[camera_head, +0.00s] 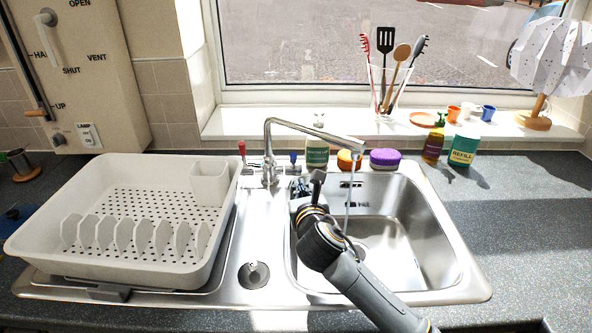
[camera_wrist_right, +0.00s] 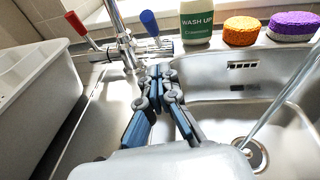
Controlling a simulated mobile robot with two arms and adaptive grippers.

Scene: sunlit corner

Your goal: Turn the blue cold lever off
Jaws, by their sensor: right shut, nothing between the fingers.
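The chrome tap (camera_head: 268,165) stands behind the sink, with its spout reaching right over the basin. A thin stream of water (camera_head: 348,195) runs from the spout; it also shows in the right wrist view (camera_wrist_right: 283,103). The blue cold lever (camera_head: 293,157) stands up on the tap's right side; in the right wrist view (camera_wrist_right: 150,23) it leans slightly left. The red lever (camera_head: 242,148) is on the left side. My right gripper (camera_head: 300,186) is shut and empty, its fingertips (camera_wrist_right: 159,70) just in front of and below the blue lever's base. I cannot tell whether they touch.
A white dish rack (camera_head: 125,262) fills the left drainer. A wash-up bottle (camera_head: 317,152), an orange sponge (camera_head: 348,160) and a purple sponge (camera_head: 384,158) stand behind the basin (camera_head: 405,240). A glass of utensils (camera_head: 388,90) is on the sill. The right counter is mostly clear.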

